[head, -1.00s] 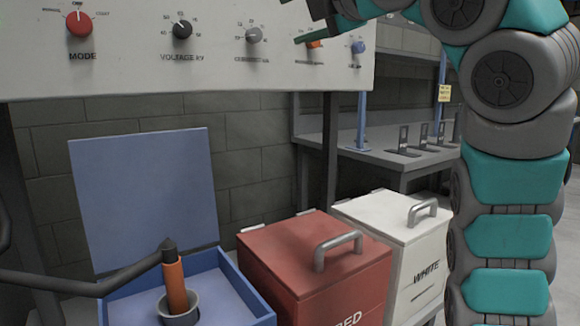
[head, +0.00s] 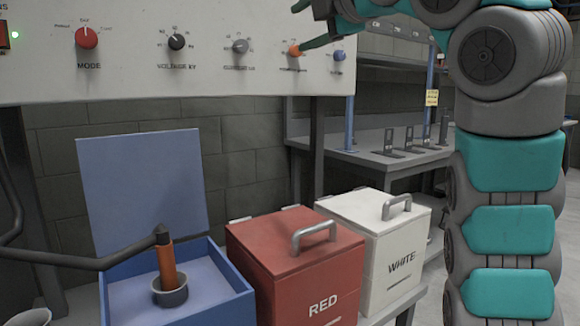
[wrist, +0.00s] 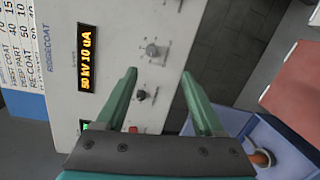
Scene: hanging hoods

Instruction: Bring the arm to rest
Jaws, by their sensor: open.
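My gripper (head: 297,28) is open, at the top of the head view in front of the white control panel (head: 200,85). My arm rises at the right of the head view, bent over at the top.
Below the panel stand an open blue box (head: 120,300) holding an orange-handled tool (head: 167,265) in a cup, a red box (head: 290,250) and a white box (head: 370,235), both closed. A grey bench (head: 350,155) with several black stands is behind.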

